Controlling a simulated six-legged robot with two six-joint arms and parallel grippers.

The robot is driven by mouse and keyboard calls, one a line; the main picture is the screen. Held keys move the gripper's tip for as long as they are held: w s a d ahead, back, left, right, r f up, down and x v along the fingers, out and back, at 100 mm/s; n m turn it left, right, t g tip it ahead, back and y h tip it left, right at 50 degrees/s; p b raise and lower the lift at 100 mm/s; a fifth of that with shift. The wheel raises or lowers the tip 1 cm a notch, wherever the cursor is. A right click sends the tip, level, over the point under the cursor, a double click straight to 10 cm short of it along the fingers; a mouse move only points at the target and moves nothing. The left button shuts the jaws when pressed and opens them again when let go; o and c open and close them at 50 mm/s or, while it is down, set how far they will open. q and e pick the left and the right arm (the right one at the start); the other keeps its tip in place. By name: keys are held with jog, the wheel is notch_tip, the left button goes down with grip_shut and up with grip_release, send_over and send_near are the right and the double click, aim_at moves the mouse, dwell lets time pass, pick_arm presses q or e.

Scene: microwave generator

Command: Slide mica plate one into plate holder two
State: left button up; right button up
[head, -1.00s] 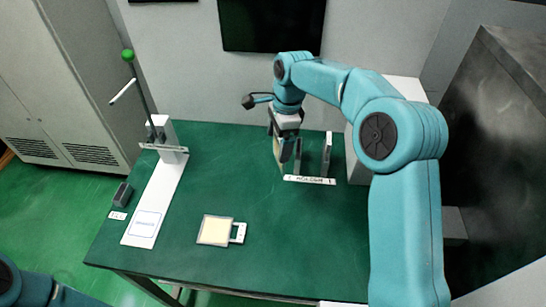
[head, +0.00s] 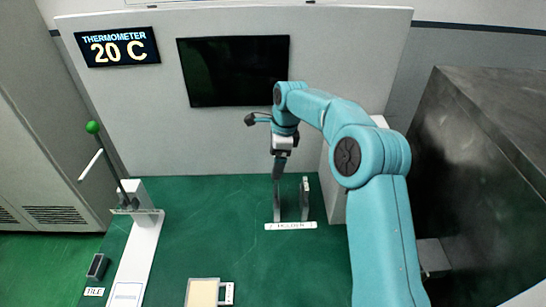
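A cream square plate (head: 203,292) with a white handle (head: 227,294) lies flat on the green table at the bottom edge of the head view, partly cut off. I cannot read a number on it. A holder with two grey uprights, left (head: 277,206) and right (head: 305,200), stands at the back, behind a white label (head: 290,226) reading HOLDER; its number is unclear. My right gripper (head: 279,172) points down just above the left upright. Its fingers appear edge-on, so I cannot tell whether they are open or hold a plate. My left gripper is out of view.
A white stand (head: 141,235) with a green-tipped lever (head: 93,127) is at the left. A small grey block (head: 97,266) sits beside it. A thermometer screen (head: 119,47) reads 20 C. A large dark cabinet (head: 480,180) is at the right. The table's middle (head: 205,225) is clear.

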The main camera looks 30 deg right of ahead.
jog(key=shift+d+f, duration=0.1)
jog(key=shift+s+a+b, duration=0.25)
jog(key=shift+s+b, duration=0.1)
jog(key=shift+s, duration=0.15)
jog(key=shift+s+a+f, duration=0.1)
jog(key=shift+f, duration=0.2)
jog(key=f, duration=0.1)
jog(key=f+b, duration=0.1)
jog(key=w+f+b, duration=0.1)
jog(key=shift+d+f, duration=0.2)
jog(key=shift+d, duration=0.1)
jog(key=shift+s+a+f+b, duration=0.25)
jog(key=shift+s+f+b, duration=0.2)
jog(key=shift+b, duration=0.1)
jog(key=shift+w+d+f, duration=0.2)
jog(key=shift+w+f, duration=0.05)
jog(key=shift+w, duration=0.2)
jog(key=shift+s+a+r, duration=0.15)
jog(key=shift+s+r, duration=0.1)
jog(key=shift+s, duration=0.1)
jog(key=shift+w+f, duration=0.15)
jog(key=shift+w, duration=0.15)
jog(key=shift+p, duration=0.3)
jog(key=shift+s, duration=0.1)
jog(key=shift+w, duration=0.2)
